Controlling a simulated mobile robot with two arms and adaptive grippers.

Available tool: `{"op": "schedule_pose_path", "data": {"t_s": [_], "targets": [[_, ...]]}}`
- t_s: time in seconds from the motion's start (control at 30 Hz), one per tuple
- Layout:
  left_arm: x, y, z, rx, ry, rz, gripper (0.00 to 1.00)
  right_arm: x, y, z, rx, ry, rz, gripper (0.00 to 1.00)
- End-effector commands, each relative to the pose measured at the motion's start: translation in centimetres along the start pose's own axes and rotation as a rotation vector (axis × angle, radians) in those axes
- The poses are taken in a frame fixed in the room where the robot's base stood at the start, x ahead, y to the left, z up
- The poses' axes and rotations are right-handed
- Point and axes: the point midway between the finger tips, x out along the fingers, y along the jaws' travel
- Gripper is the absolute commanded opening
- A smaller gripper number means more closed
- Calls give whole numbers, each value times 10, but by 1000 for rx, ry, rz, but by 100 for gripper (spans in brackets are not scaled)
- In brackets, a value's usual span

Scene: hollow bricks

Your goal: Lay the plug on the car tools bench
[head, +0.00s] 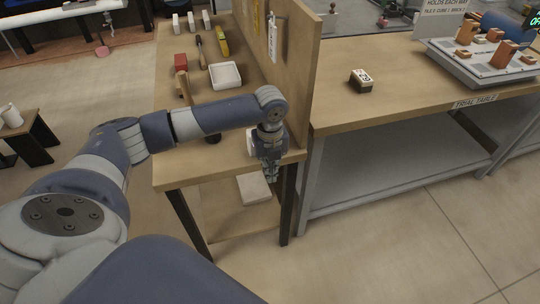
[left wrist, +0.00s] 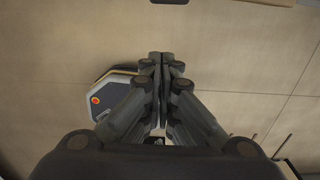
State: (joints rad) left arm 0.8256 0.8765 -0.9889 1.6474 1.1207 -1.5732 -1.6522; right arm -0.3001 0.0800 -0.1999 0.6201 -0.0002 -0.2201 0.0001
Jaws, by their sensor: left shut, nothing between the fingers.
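A wooden bench (head: 185,165) with hand tools and a tall back panel stands at the left in the head view; it fits the car tools bench, but no label on it is readable. I cannot tell for sure which thing is the plug. My left gripper (head: 271,178) is at the bench's front right corner, pointing down. It is shut and empty, as the left wrist view (left wrist: 161,60) also shows. My right gripper is out of view.
A white tray (head: 225,75), a red block (head: 181,58) and several tools lie on the bench. The panel (head: 290,60) separates it from the trial table (head: 420,105). A grey board (head: 480,66) with several wooden shapes stands at the right. Open floor lies in front.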

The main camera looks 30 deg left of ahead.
Motion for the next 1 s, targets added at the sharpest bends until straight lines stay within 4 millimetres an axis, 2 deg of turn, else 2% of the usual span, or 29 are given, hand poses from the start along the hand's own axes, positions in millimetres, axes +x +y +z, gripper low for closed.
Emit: {"op": "schedule_pose_path", "data": {"t_s": [0.1, 0.3, 0.83, 1.0], "targets": [[0, 0, 17, -3, -2, -1, 0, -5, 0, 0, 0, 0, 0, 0], [1, 0, 35, -1, -1, 0, 0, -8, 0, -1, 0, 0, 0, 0], [1, 0, 42, 0, -1, -1, 0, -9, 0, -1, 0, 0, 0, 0], [2, -1, 61, -3, -2, 0, 0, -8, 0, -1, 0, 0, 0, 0]]}}
